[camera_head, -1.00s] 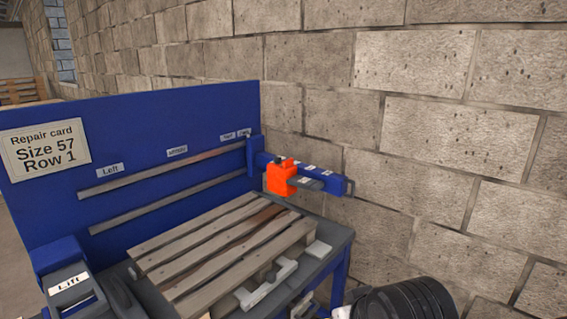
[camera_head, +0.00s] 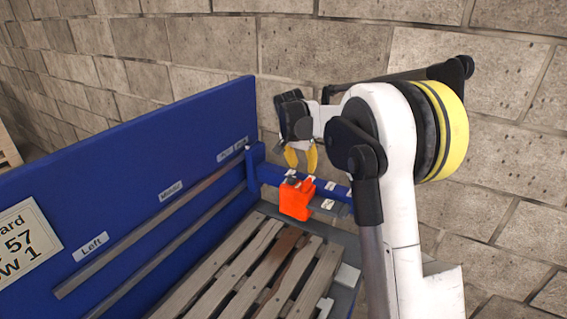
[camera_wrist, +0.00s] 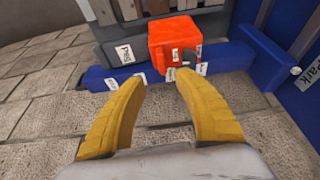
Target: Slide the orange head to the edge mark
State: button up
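The orange head (camera_head: 296,201) sits on a blue beam (camera_head: 270,176) that sticks out from the right end of the blue back panel. In the wrist view the orange head (camera_wrist: 172,38) is a block with a white label and a dark round part on its near face. Small white labels lie along the blue beam (camera_wrist: 98,79); their print is mostly unreadable. My gripper (camera_head: 302,162) has yellow fingers and is just above and behind the head, apart from it. In the wrist view my gripper (camera_wrist: 160,84) is open and empty, its fingertips short of the head.
A wooden pallet (camera_head: 255,270) lies on the bench below the beam. The blue back panel (camera_head: 140,150) carries two rails and labels, including Left and Middle. A block wall (camera_head: 350,55) stands behind. A panel marked Park (camera_wrist: 303,77) is close on the right in the wrist view.

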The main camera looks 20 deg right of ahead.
aim_at(307, 181)
jog(key=x, duration=0.3)
jog(key=b+x, duration=0.1)
jog(key=x, duration=0.7)
jog(key=shift+w+d, duration=0.3)
jog(key=shift+w, duration=0.1)
grip_shut()
